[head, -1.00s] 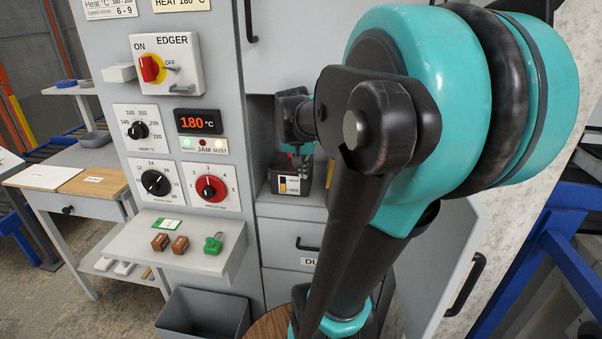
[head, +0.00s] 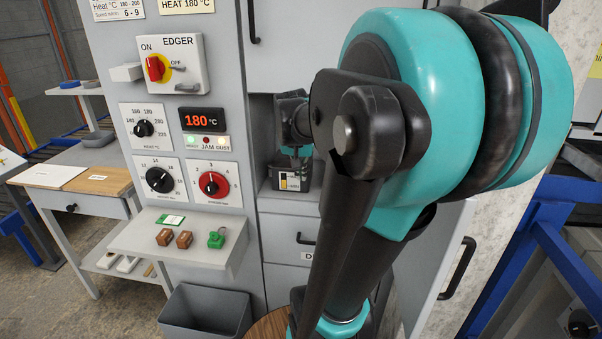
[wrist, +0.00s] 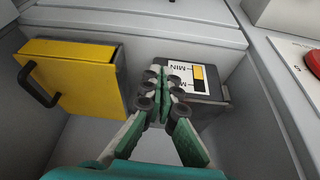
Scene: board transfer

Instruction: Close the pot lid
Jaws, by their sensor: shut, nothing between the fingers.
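A dark pot (head: 291,178) with a MIN/MAX level label stands in the grey recess. In the wrist view the pot (wrist: 205,82) is at the right, its label facing the camera, partly covered by my fingers. My gripper (wrist: 163,90) is shut and empty, its fingertips in front of or over the pot's near side; contact cannot be told. In the head view my gripper (head: 296,157) is small, just above the pot. A yellow panel with a black handle (wrist: 75,80) shows left of the pot in the wrist view; whether it is the lid is unclear.
A panel with a red knob (head: 213,184) and display (head: 202,119) is left of the recess. A shelf (head: 180,243) with small blocks juts out below. An open door (head: 447,250) stands at the right.

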